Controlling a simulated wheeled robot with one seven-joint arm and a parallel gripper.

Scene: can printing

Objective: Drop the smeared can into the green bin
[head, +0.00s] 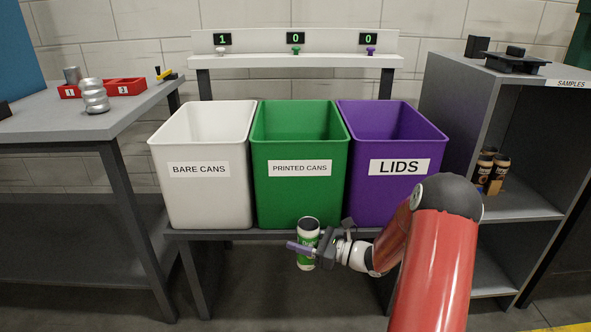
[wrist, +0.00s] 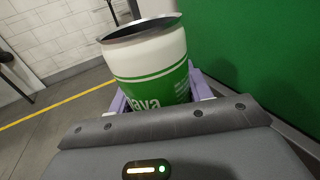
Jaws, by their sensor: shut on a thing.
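A white and green printed can (head: 308,236) is held in my gripper (head: 306,247), in front of and below the rim of the green bin (head: 299,206). The can is roughly upright with an open top. In the wrist view the can (wrist: 150,66) stands between the pale purple fingers, with part of a word on its green band. No smear can be made out on the side that shows. The green bin is labelled PRINTED CANS; its wall also fills the right of the wrist view (wrist: 262,45).
A white bin (head: 202,205) labelled BARE CANS stands left of the green bin, and a purple bin (head: 385,200) labelled LIDS stands right. A grey table (head: 130,105) is at left. A shelf unit (head: 520,208) with several dark cans (head: 490,170) is at right.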

